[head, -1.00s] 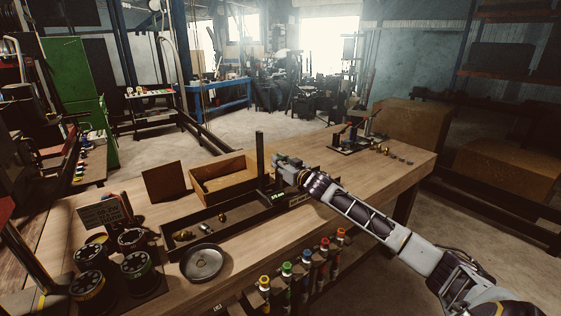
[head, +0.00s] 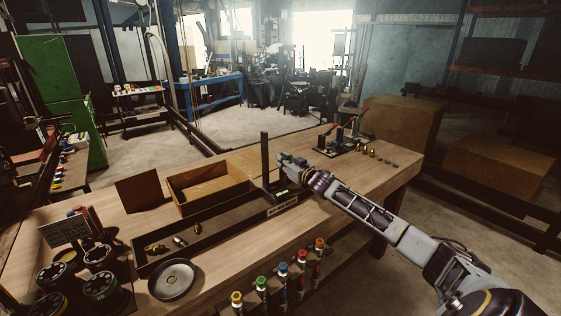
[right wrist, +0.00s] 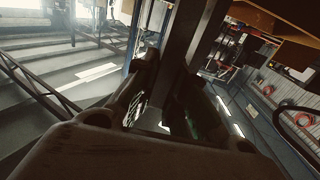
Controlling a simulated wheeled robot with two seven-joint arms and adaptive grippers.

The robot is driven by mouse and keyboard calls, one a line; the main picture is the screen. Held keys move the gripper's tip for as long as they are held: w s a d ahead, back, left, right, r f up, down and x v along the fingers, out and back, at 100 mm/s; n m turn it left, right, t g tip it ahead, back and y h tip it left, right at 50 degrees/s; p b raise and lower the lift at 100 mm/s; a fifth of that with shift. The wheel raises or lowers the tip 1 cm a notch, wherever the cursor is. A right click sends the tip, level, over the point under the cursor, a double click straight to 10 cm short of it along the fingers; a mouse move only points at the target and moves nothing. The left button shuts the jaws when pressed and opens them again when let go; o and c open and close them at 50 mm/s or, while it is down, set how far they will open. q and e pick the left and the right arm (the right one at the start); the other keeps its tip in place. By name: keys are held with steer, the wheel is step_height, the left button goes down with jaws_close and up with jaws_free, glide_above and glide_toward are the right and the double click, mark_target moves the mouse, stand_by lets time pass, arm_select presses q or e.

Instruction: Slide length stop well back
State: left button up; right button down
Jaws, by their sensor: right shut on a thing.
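The length stop (head: 265,155) is a dark upright post standing near the right end of a long, shallow dark trough (head: 225,222) on the wooden bench. My right gripper (head: 284,164) is at the post, reaching in from the right. In the right wrist view the dark post (right wrist: 194,35) rises between my two fingers (right wrist: 165,105), which are shut on it. The post's foot is partly hidden by the trough wall and the gripper. My left gripper is not in view.
An open cardboard box (head: 210,185) stands just behind the trough. Brass fittings (head: 157,248) lie in its left part. A round metal dish (head: 172,279) is in front, dark reels (head: 100,285) at left. A small dark fixture (head: 340,145) stands further right; bare bench lies between.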

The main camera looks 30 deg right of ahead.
stand_by(0.3)
steer(key=c, duration=1.4)
jaws_free()
steer(key=shift+a, duration=0.1)
steer(key=shift+c, duration=0.2)
steer(key=shift+s, duration=0.3)
steer(key=s+d, duration=0.1)
steer(key=s, duration=1)
steer(key=shift+s, duration=0.2)
stand_by(0.3)
